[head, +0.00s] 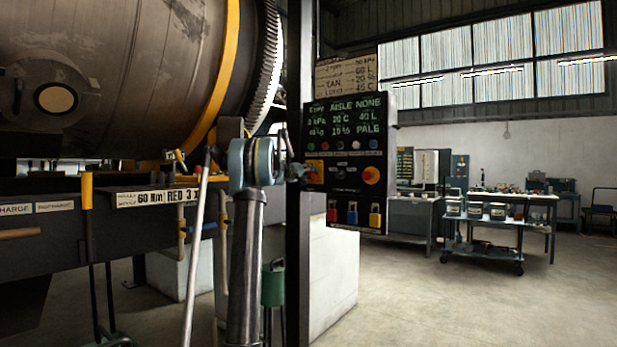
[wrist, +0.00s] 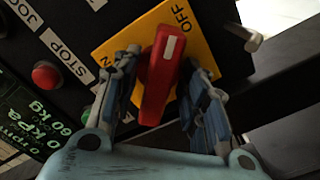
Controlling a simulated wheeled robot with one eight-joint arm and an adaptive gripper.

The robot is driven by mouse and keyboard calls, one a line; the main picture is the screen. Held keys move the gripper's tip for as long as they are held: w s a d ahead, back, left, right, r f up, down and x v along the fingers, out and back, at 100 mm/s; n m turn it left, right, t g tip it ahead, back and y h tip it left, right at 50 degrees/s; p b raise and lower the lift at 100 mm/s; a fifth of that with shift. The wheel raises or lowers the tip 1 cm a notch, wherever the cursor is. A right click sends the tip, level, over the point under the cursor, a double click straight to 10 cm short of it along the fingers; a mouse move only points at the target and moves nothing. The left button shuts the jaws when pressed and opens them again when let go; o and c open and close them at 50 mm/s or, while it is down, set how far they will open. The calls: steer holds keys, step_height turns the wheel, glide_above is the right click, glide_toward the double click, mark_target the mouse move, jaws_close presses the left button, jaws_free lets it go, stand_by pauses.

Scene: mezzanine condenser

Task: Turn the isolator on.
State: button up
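The isolator is a red handle (wrist: 163,75) with a white mark, on a yellow plate (wrist: 120,40) on the dark control panel. The word OFF is beside the handle's upper end; a partly hidden label ending in N is on the left. The white mark lies toward OFF. My gripper (wrist: 163,85) has one finger on each side of the handle, with small gaps visible, so it looks open around it. Contact at the tips is unclear. In the head view my gripper (head: 300,172) is at the panel's left edge and partly covers the isolator (head: 315,172).
A red button (wrist: 46,74) by a STOP label is close by on the panel. A round red knob on yellow (head: 371,175) and padlocks (head: 352,213) are on the panel too. A dark post (head: 299,260) stands at its left.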

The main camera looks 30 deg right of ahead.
steer(key=shift+w+d, duration=0.1)
steer(key=shift+d, duration=0.1)
jaws_close()
